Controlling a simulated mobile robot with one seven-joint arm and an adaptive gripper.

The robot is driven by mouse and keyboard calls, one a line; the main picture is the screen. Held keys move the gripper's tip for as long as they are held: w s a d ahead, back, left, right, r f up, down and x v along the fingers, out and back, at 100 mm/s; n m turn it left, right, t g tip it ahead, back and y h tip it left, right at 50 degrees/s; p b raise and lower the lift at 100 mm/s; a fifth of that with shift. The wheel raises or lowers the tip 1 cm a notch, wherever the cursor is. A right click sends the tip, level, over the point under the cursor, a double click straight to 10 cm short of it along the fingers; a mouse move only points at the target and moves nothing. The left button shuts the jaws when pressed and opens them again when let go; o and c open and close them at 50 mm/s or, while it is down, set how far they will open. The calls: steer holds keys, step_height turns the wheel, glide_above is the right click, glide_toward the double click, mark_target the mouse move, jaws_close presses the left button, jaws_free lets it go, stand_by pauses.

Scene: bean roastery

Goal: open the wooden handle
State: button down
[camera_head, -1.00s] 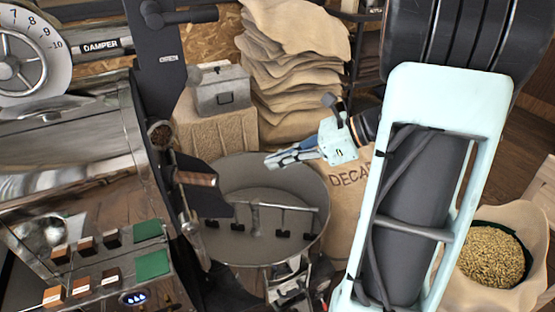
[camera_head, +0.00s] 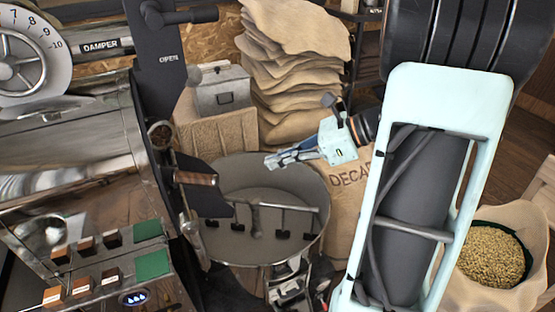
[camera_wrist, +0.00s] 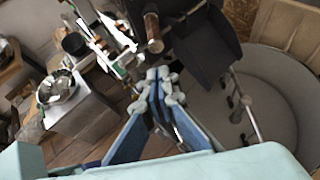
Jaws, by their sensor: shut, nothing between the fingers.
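The wooden handle (camera_head: 195,178) is a short brown grip sticking out to the right from the dark front plate of the roaster, above a dark chute. It also shows near the top of the wrist view as a brown cylinder (camera_wrist: 153,32). My gripper (camera_head: 271,162) is to the right of the handle, above the round cooling bin, with a clear gap between them. In the wrist view the fingertips (camera_wrist: 160,78) are together and empty, and the handle is beyond them. Nothing hides the handle's grip.
The round metal cooling bin (camera_head: 318,195) with stirring arms lies below my gripper. Stacked sacks (camera_head: 300,80) and a DECAF sack (camera_head: 345,200) stand behind and right. The dark chute (camera_head: 207,203) hangs just below the handle.

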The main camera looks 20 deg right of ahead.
steer(key=c, duration=2.7)
jaws_free()
steer(key=shift+c, duration=0.2)
steer(key=o, duration=0.5)
steer(key=shift+o, duration=1.4)
steer(key=shift+a+f, duration=0.1)
steer(key=shift+f, duration=0.05)
steer(key=o, duration=0.3)
steer(key=w+a+f+n+t+y, duration=0.1)
steer(key=w+a+f+n+y, duration=0.1)
steer(key=a+f, duration=0.4)
steer(key=shift+w+a+f+n+t+y, duration=0.35)
steer(key=shift+w+f+y, duration=0.2)
steer(key=shift+y, duration=0.65)
steer(key=shift+w+a+f+t+y, duration=0.1)
steer(key=shift+w+a+t+y, duration=0.3)
steer(key=shift+a+t, duration=0.3)
steer(key=p, duration=0.2)
glide_toward(177, 176)
steer(key=w+a, duration=0.1)
steer(key=a, duration=0.1)
steer(key=w+a, duration=0.1)
steer(key=w, duration=0.1)
steer(key=shift+a+f, duration=0.35)
steer(key=shift+f, duration=0.05)
